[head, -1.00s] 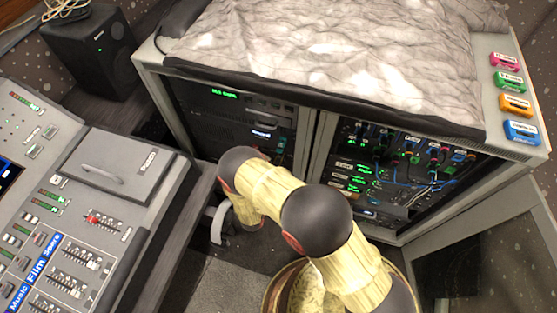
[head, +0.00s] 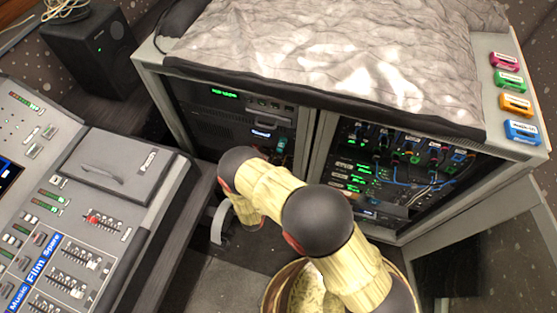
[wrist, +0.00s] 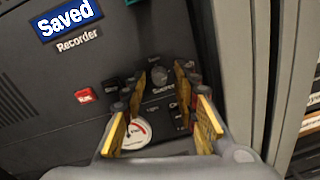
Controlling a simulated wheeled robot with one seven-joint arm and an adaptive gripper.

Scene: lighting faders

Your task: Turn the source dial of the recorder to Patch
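The recorder (wrist: 60,100) is a dark panel with a blue "Saved" label at its top left. Its small round source dial (wrist: 159,75) has the word "Source" just below it. My gripper (wrist: 160,84) is open, with its yellow-padded fingers pointing at the panel on either side of the dial. No contact with the dial can be made out. The dial's setting and the position names around it are too small to read. In the head view the recorder (head: 232,131) sits in the left rack bay; my arm hides the gripper's fingertips there.
A red REC button (wrist: 86,96) and a round white meter (wrist: 128,133) lie left of and below the dial. A grey rack post (wrist: 238,60) stands close on the right. A patch bay with cables (head: 410,165) fills the right bay. A fader console (head: 75,215) stands at left.

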